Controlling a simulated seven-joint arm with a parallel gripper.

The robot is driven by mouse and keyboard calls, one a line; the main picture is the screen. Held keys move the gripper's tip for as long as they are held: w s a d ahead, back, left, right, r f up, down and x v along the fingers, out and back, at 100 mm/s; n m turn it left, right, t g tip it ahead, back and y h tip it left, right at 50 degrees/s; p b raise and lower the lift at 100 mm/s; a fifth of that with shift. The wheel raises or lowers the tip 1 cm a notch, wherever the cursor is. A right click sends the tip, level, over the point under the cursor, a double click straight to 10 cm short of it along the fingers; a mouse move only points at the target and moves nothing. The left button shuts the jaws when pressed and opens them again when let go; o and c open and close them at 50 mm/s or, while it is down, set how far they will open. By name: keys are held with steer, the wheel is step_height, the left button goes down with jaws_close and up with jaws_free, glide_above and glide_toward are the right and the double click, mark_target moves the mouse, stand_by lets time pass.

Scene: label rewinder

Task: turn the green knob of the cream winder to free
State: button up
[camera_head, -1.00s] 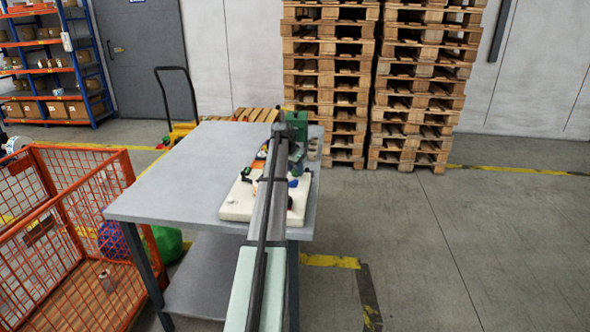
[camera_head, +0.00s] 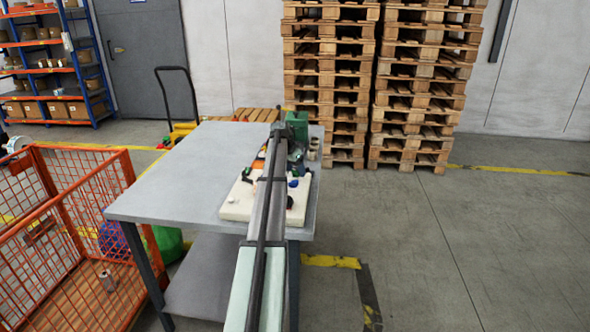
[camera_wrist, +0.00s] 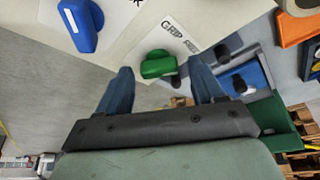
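The green knob (camera_wrist: 158,64) shows in the wrist view on a pale panel of the cream winder, its bar lying roughly sideways. The word GRIP is printed just above and right of it; no other setting label is readable. My gripper (camera_wrist: 161,70) is open, one dark blue finger on each side of the knob's lower edge. I cannot tell whether the fingers touch it.
A blue knob (camera_wrist: 84,24) is up and left of the green one in the wrist view. Another blue part (camera_wrist: 244,78) with black pieces is close to the right finger. The grey table (camera_head: 175,185) is clear left of the winder. An orange mesh cage (camera_head: 60,235) stands left.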

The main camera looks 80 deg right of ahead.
steer(key=v, duration=1.4)
steer(key=shift+f, duration=0.1)
stand_by(0.4)
